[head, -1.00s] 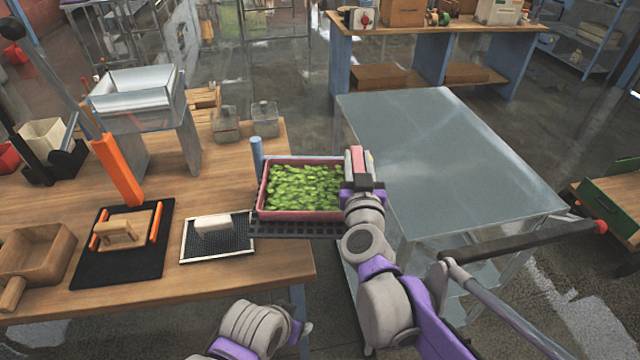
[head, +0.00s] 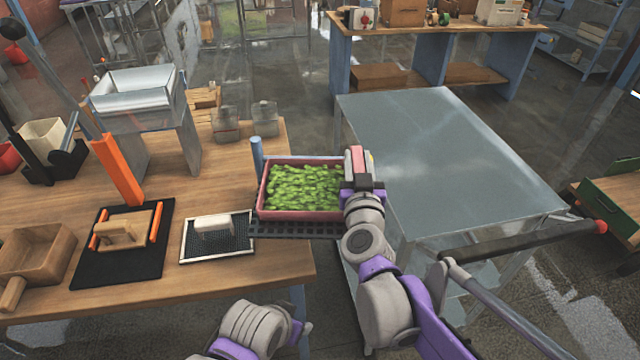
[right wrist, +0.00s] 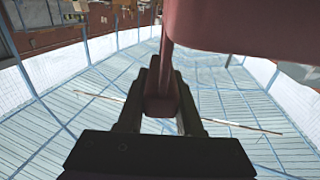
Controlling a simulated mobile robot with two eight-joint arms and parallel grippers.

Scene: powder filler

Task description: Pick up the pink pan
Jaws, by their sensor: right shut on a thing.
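The pink pan (head: 300,215) is full of green leafy pieces (head: 303,187). It sits at the right end of the wooden table, over a dark perforated rack (head: 290,229). My right gripper (head: 357,170) is at the pan's right side. In the right wrist view the gripper (right wrist: 163,100) is shut on a pink part of the pan, and the pan's body (right wrist: 255,25) fills the upper right. Whether the pan touches the rack is hard to tell. My left arm shows at the bottom of the head view; its gripper is not clearly visible.
A grey metal table (head: 450,150) with a clear top stands to the right. On the wooden table (head: 215,285) are a white brush on a mesh tray (head: 190,255), a black mat (head: 90,275), a wooden box (head: 35,250) and a metal hopper (head: 135,95). A blue post (head: 257,153) stands behind the pan.

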